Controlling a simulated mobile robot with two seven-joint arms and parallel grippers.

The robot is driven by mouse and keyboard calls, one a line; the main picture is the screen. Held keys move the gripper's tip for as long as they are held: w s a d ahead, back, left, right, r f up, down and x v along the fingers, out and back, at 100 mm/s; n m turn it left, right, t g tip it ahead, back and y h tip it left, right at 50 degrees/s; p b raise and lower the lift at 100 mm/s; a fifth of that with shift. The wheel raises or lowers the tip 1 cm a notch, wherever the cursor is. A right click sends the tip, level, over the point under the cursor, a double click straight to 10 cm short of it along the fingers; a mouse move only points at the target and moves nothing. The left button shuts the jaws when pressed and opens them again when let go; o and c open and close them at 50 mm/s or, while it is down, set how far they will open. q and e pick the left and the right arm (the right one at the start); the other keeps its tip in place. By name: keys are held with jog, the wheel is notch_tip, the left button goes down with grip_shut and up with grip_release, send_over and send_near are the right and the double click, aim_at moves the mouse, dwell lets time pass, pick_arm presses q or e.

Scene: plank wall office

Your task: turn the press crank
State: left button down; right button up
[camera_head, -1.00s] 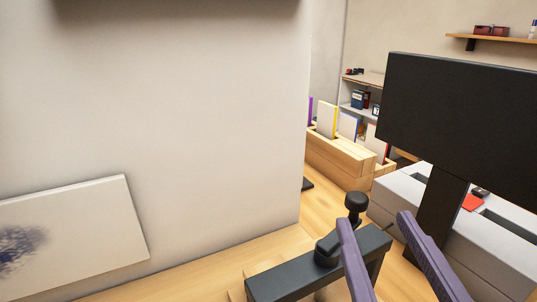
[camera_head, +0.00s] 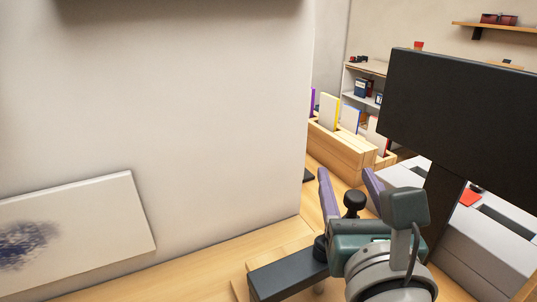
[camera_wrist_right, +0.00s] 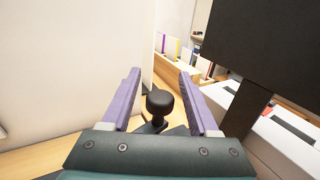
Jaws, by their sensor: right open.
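The press (camera_head: 285,278) has a dark bar-shaped body on the wooden table. Its crank has a black round knob (camera_head: 354,203) standing upright at the far right end, and the crank arm is mostly hidden behind my gripper. My right gripper (camera_head: 346,180) is open, with its purple fingers on either side of the knob's place in the picture. In the right wrist view the knob (camera_wrist_right: 160,102) stands between the two open fingers, nearer the palm than the tips. I cannot tell whether a finger touches it. My left gripper is not in view.
A black monitor (camera_head: 460,125) on a dark stand is close at the right. Wooden organizers (camera_head: 340,148) with folders stand behind. A pale wall (camera_head: 180,110) fills the left, with a smudged white board (camera_head: 110,215) low on it. A grey unit (camera_head: 490,245) lies at the right.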

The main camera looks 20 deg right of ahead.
grip_shut()
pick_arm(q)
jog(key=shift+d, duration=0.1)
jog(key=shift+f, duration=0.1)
pick_arm(e)
jog(key=shift+w+y, duration=0.1)
jog(key=shift+y, duration=0.2)
